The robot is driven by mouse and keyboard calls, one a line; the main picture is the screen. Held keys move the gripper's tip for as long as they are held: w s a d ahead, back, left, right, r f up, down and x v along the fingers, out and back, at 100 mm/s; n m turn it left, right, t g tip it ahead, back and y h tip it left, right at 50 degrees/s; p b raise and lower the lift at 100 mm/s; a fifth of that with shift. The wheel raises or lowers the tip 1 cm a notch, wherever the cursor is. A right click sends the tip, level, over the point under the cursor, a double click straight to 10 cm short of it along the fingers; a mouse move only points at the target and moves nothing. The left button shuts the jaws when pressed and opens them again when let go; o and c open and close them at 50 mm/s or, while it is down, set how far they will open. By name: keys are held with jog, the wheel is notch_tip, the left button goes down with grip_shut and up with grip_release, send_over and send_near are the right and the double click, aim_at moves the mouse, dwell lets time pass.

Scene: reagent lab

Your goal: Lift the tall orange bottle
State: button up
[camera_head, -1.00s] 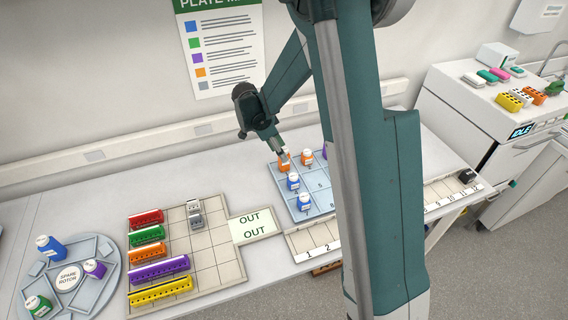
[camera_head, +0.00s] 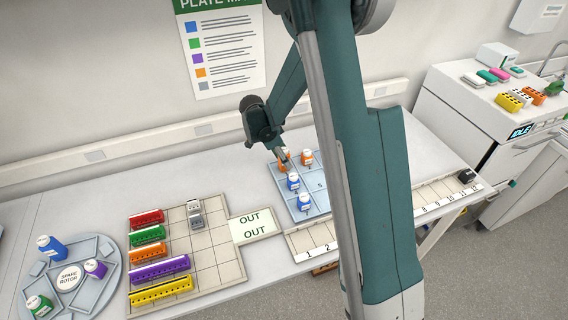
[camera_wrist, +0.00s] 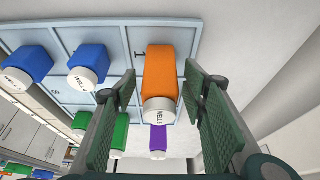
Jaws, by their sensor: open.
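An orange bottle with a white cap (camera_wrist: 172,72) lies between my gripper's fingers in the wrist view, with a gap on each side. In the head view an orange bottle (camera_head: 283,155) stands at the tray's back left corner, partly hidden by my gripper (camera_head: 286,161). My gripper (camera_wrist: 162,82) is open, its green padded fingers on either side of the bottle.
Blue bottles (camera_head: 304,201) stand close by on the tray. Purple (camera_wrist: 158,140) and green bottles (camera_wrist: 120,130) show beyond in the wrist view. Coloured racks (camera_head: 160,269) and a round spare rotor (camera_head: 68,279) lie to the left. The wall is behind.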

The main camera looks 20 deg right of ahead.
jog(key=c, duration=1)
jog(key=shift+r, duration=0.15)
jog(key=shift+r, duration=4.9)
